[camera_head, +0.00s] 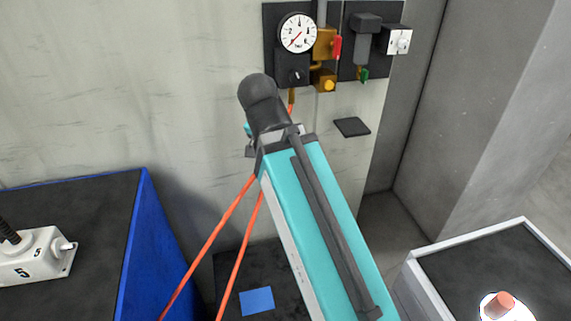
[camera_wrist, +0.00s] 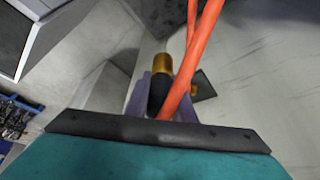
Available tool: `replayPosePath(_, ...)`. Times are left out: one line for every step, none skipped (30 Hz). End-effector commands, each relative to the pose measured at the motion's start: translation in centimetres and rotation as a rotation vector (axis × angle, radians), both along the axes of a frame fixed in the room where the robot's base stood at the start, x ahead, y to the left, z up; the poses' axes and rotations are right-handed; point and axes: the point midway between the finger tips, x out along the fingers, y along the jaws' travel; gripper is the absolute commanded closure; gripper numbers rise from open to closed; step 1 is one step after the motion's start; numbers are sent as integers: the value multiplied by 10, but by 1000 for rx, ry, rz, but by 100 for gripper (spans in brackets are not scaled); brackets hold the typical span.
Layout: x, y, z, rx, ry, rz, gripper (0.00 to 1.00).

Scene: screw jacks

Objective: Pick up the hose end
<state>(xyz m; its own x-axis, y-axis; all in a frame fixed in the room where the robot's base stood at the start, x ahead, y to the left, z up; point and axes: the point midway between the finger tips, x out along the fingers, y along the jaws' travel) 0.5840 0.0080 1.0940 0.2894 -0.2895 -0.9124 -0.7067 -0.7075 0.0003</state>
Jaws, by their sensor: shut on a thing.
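The hose end, a brass cylinder with a dark sleeve (camera_wrist: 161,66), stands between the purple-grey fingers of my gripper (camera_wrist: 161,90) in the wrist view. My gripper is shut on it. The orange hose (camera_wrist: 195,62) passes close in front of the fingers and partly covers the right one. In the head view, two strands of orange hose (camera_head: 209,240) rise from the lower left and go behind my teal arm. My gripper is hidden there behind the dark wrist. A small brass and orange piece (camera_head: 291,97) shows beside the wrist, below the gauge; I cannot tell if it is the held end.
A wall panel holds a round gauge (camera_head: 297,33), brass valves with a red handle (camera_head: 337,46), and a dark filter (camera_head: 366,38). A dark plate (camera_head: 352,127) is on the wall below. A blue-sided bench (camera_head: 148,235) stands left, a white-rimmed tray (camera_head: 437,292) lower right.

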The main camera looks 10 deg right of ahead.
Motion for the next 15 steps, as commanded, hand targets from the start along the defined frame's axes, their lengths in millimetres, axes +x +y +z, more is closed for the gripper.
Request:
replayPosePath(-2, 0, -4, 0, -3, 1, 100)
replayPosePath(-4, 1, -4, 0, -1, 0, 100)
replayPosePath(-6, 1, -3, 0, -2, -1, 100)
replayPosePath(-7, 1, -3, 0, -2, -1, 100)
replayPosePath(-8, 1, -2, 1, -2, 0, 100)
replayPosePath(-10, 1, -2, 0, -2, -1, 100)
replayPosePath(-11, 1, -2, 0, -2, -1, 100)
replayPosePath(-12, 1, -2, 0, 0, -1, 100)
replayPosePath(-14, 1, -1, 1, -1, -1, 100)
replayPosePath(-14, 1, -1, 1, -1, -1, 100)
replayPosePath(-15, 1, 0, 1, -1, -1, 100)
replayPosePath(-16, 1, 0, 1, -1, -1, 100)
replayPosePath(-16, 1, 0, 1, -1, -1, 100)
replayPosePath(-17, 1, 0, 1, -1, -1, 100)
replayPosePath(-17, 2, 1, 1, -1, -1, 100)
